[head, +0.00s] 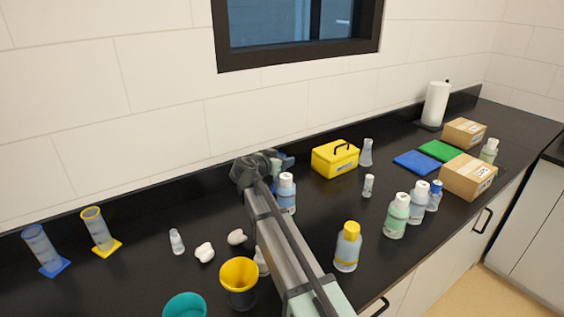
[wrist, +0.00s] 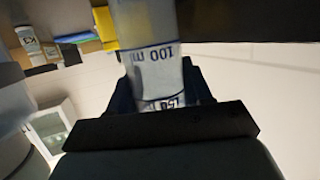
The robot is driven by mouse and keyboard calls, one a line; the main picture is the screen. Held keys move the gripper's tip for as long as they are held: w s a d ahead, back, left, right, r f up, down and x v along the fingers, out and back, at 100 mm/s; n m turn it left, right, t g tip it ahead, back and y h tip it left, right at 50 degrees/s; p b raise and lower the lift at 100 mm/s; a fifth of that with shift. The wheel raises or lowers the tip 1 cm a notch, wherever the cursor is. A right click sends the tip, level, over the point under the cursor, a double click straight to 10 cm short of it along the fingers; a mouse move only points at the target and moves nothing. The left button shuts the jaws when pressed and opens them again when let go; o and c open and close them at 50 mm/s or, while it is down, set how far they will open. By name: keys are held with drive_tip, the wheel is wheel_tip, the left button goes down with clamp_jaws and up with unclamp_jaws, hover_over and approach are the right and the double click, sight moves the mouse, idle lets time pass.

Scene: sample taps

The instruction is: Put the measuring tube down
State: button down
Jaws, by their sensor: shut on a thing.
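In the wrist view, my gripper (wrist: 158,88) is shut on a clear measuring tube (wrist: 150,30) with dark printed marks, including 100 ml. The tube runs up out of the picture, so its far end is hidden. In the head view, my gripper (head: 284,160) is above the back of the black counter, left of the yellow box. The held tube is mostly hidden there by my arm and gripper. Two other measuring tubes stand at the left, one with a blue base (head: 42,250) and one with a yellow base (head: 100,231).
A white-capped bottle (head: 287,195) stands close by my gripper. The yellow box (head: 335,158) is to its right. Several bottles, cardboard boxes (head: 468,176) and blue (head: 416,162) and green mats fill the right. The counter is black (head: 145,205).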

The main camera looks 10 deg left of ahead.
drive_tip(key=shift+f, duration=0.2)
drive_tip(key=shift+c, duration=2.4)
unclamp_jaws()
drive_tip(key=shift+f, duration=0.1)
drive_tip(key=v, duration=1.2)
drive_tip(key=shift+w, duration=0.1)
